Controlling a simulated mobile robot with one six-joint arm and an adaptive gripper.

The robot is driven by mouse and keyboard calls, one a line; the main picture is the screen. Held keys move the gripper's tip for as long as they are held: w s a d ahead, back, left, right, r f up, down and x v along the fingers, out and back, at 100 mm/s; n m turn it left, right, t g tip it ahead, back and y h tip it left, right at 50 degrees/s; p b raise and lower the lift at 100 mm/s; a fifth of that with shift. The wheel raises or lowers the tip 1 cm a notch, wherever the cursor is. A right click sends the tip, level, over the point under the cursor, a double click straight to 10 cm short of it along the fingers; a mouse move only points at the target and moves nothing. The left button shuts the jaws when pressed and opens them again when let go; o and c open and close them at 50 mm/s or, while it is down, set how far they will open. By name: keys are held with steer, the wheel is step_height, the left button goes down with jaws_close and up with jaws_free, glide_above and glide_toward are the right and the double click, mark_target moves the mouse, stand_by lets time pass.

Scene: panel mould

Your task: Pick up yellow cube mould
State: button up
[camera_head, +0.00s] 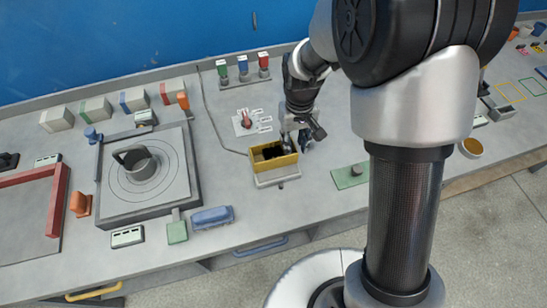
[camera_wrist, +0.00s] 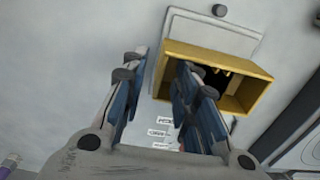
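The yellow cube mould (camera_head: 262,165) is an open-topped box with a dark inside. It sits on a light grey base block (camera_head: 279,175) near the middle of the bench. In the wrist view the yellow mould (camera_wrist: 243,97) is at the upper right, on the same grey base (camera_wrist: 190,27). My gripper (camera_head: 298,137) is at the mould's right end in the head view. In the wrist view my gripper (camera_wrist: 160,65) is open. One finger shows left of the mould's near-left wall, the other overlaps its opening. Contact with the wall cannot be told.
A white plate with a red part (camera_head: 246,121) lies behind the mould. A flat green plate (camera_head: 350,175) lies to the right, a blue block (camera_head: 212,217) to the left front.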

step_height(320, 180, down, 2)
steer(key=shift+f, duration=0.25)
steer(key=shift+r, duration=0.1)
steer(key=shift+c, duration=0.5)
jaws_close()
